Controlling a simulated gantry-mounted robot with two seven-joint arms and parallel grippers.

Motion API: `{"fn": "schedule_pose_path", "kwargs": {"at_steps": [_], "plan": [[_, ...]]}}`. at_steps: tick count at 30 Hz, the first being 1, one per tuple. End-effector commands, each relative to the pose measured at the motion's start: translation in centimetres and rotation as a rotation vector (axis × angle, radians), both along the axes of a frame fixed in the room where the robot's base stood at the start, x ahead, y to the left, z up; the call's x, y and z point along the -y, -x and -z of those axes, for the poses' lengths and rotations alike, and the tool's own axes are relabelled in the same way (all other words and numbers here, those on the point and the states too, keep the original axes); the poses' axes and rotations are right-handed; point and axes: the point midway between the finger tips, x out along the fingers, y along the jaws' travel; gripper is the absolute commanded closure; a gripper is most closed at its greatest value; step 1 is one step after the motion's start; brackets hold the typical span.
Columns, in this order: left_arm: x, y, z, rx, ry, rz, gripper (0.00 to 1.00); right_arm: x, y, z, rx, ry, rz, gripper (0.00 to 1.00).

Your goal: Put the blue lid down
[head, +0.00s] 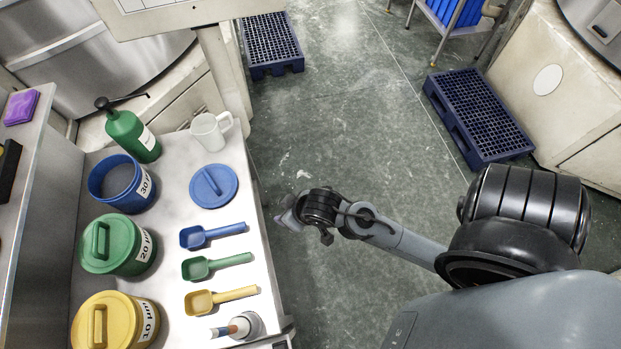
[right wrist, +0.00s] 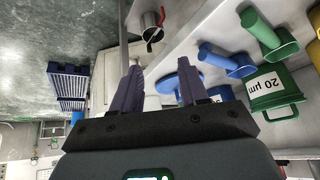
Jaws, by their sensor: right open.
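The blue lid (head: 213,186) lies flat on the bench top, handle up, between the white jug and the blue scoop. The open blue tub (head: 122,183), labelled 30 µm, stands to its left without a lid on. My right gripper (head: 283,212) is off the bench's right edge, to the right of the lid and apart from it. In the right wrist view its two fingers (right wrist: 160,78) are spread with nothing between them. The blue lid (right wrist: 166,84) shows beyond them, partly hidden by one finger. My left gripper is not in view.
Green (head: 118,244) and yellow (head: 115,322) lidded tubs stand at the bench's left. Blue (head: 212,235), green (head: 216,265) and yellow (head: 220,299) scoops lie below the lid. A green bottle (head: 132,135) and white jug (head: 210,131) stand behind.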

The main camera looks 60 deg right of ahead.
Motion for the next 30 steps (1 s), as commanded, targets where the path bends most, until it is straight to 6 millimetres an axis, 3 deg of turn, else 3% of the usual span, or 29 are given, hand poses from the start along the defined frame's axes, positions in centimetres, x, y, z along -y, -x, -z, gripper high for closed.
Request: {"fn": "schedule_pose_path", "kwargs": {"at_steps": [1,3,9,22,26,30], "plan": [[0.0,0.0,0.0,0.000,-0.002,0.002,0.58,-0.3,2.1,-0.6,-0.053,0.033,-0.050,0.56],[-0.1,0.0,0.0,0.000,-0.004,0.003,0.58,-0.6,4.5,-1.3,-0.119,0.069,-0.117,0.56],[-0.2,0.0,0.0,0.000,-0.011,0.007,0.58,-1.0,7.9,-2.4,-0.215,0.104,-0.221,0.56],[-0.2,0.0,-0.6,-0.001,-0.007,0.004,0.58,-1.0,8.1,-3.0,-0.221,0.106,-0.227,0.56],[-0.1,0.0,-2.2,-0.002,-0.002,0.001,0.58,-1.0,8.1,-4.6,-0.221,0.106,-0.227,0.56],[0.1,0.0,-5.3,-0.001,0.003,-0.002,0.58,-1.0,8.1,-7.7,-0.221,0.106,-0.227,0.56]]}}
